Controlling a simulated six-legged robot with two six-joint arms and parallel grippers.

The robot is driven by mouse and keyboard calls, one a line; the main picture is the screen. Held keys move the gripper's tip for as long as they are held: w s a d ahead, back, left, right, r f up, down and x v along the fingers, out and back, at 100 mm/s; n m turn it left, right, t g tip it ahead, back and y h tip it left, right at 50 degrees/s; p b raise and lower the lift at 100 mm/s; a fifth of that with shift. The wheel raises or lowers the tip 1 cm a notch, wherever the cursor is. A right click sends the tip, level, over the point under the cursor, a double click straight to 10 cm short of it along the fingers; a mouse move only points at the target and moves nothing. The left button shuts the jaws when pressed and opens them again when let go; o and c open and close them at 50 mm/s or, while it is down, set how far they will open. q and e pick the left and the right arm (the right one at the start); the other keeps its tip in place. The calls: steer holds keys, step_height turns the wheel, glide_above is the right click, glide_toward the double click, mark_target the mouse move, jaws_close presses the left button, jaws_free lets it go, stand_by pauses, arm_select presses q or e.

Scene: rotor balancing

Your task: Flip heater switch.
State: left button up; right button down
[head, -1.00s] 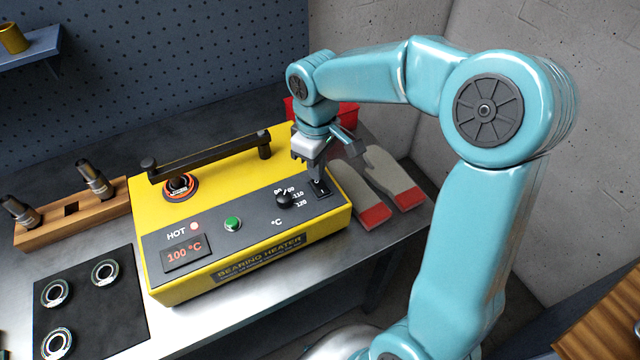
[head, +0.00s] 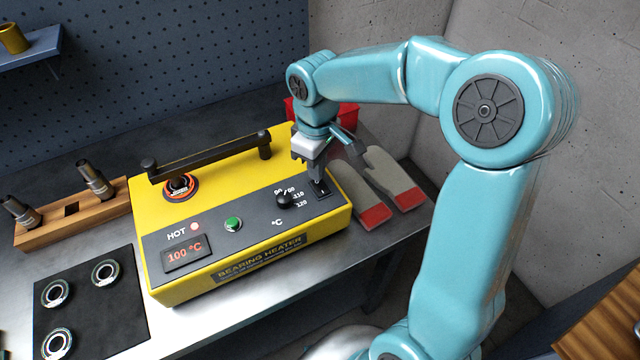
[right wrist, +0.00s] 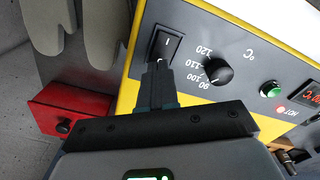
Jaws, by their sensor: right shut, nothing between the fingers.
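The yellow bearing heater (head: 160,284) stands on the bench. Its black rocker switch (head: 322,191) is at the right end of the dark front panel; it also shows in the right wrist view (right wrist: 166,46), with a white I mark. My right gripper (head: 317,178) is shut and empty, pointing down with its fingertips at the switch. In the right wrist view the closed fingertips (right wrist: 158,68) overlap the switch's near end; I cannot tell whether they press on it. The display (head: 186,253) reads 100 °C and the HOT lamp (head: 194,226) glows red. My left gripper is not in view.
A temperature knob (head: 284,199) and a green button (head: 233,224) sit left of the switch. Grey gloves with red cuffs (head: 376,214) lie right of the heater, a red box (head: 348,113) behind it. Bearings (head: 106,272) lie on a black mat at left.

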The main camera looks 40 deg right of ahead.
steer(key=shift+f+b, duration=0.75)
steer(key=shift+f, duration=0.2)
stand_by(0.7)
steer(key=shift+r, duration=0.1)
step_height(320, 180, up, 7)
steer(key=p, duration=0.6)
stand_by(0.3)
steer(key=shift+s, duration=0.1)
